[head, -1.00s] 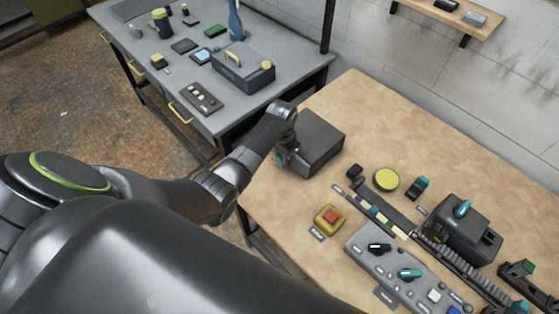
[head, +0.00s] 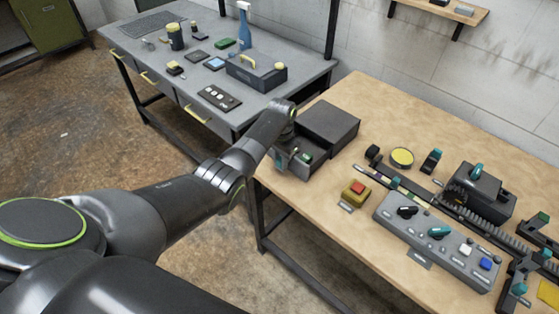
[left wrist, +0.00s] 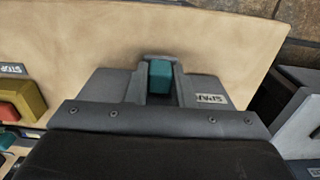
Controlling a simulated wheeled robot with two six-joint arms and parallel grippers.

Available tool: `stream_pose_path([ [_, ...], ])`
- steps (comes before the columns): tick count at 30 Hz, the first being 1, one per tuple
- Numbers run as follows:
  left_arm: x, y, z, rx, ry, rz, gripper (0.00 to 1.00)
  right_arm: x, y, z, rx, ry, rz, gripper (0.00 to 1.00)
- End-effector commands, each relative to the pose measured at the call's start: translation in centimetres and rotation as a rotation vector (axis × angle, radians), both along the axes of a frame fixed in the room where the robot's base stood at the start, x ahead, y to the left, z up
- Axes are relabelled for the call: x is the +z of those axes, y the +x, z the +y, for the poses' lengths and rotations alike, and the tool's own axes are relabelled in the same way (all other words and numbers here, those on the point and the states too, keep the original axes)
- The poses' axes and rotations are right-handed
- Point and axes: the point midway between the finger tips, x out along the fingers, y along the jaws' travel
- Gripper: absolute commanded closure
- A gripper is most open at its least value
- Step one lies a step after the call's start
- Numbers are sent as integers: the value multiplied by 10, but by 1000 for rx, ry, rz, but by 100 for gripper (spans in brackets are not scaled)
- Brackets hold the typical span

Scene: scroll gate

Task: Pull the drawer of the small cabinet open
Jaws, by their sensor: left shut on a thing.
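The small dark cabinet (head: 332,122) stands at the left end of the wooden table. Its drawer (head: 321,164) sticks out from the front, and small light and green things show inside it. My left gripper (head: 283,163) is at the drawer's front, shut on the handle; the fingertips are partly hidden by the wrist in the head view. In the left wrist view a teal block (left wrist: 160,77) sits between dark grey parts, beside a partly readable label. My right gripper is not in view.
A yellow box with a red button (head: 356,192) and a grey control panel (head: 437,240) lie to the right of the drawer. A grey workbench (head: 157,82) with tools stands behind at the left. The floor in front of the table is clear.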

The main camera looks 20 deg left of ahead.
Motion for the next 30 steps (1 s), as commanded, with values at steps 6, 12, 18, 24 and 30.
stream_pose_path([
  [6, 2, 1, 0, -1, -1, -3, 100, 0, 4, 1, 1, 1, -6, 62],
  [12, 2, 1, 0, -1, 0, -3, 61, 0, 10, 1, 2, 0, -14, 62],
  [18, 2, 2, 0, -1, -1, -5, 56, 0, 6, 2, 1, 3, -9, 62],
  [24, 6, 2, 0, -1, 0, -7, 56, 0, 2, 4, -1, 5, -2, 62],
  [30, 29, 3, 0, -1, 0, -10, 56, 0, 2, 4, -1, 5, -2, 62],
])
